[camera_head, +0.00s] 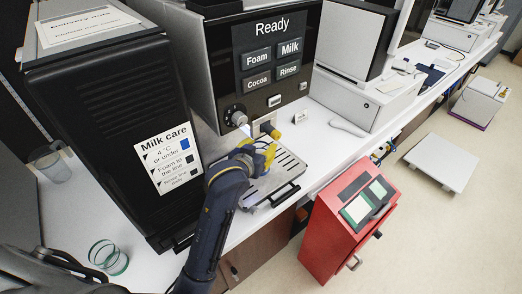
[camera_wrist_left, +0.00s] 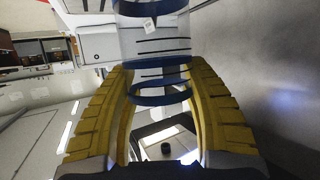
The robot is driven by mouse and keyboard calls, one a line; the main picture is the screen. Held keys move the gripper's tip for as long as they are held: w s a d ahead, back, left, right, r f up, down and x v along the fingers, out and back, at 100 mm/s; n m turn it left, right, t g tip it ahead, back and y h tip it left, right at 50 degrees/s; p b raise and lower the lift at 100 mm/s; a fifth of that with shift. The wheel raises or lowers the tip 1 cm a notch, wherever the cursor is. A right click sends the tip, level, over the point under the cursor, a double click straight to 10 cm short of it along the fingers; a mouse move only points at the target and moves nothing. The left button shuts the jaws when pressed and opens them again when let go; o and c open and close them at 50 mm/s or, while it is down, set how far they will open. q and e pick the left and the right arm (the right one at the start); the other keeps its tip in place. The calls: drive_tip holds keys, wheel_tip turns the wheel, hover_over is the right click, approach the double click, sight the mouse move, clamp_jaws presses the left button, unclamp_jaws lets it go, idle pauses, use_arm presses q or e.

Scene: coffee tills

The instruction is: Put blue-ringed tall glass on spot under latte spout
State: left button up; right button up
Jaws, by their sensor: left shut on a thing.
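The blue-ringed tall glass (camera_wrist_left: 150,45) is clear, with blue bands and dark marking lines, and fills the upper middle of the left wrist view. My left gripper (camera_wrist_left: 160,110) has its yellow fingers on either side of the glass and is shut on it. In the head view my left gripper (camera_head: 262,152) is in front of the coffee machine (camera_head: 225,60), over the slatted drip tray (camera_head: 283,178). The glass is hard to make out there, and the spot under the latte spout is hidden or too small to tell. My right gripper is not in view.
A black milk unit (camera_head: 110,110) stands left of the machine. A green-ringed glass (camera_head: 108,257) is on the counter at lower left, and another clear glass (camera_head: 52,165) is at far left. A red bin (camera_head: 345,215) stands below the counter's right edge.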

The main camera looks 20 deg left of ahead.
use_arm(q)
drive_tip(key=shift+f, duration=1.05)
drive_tip(key=o, duration=1.5)
drive_tip(key=shift+f, duration=0.1)
drive_tip(key=shift+o, duration=0.2)
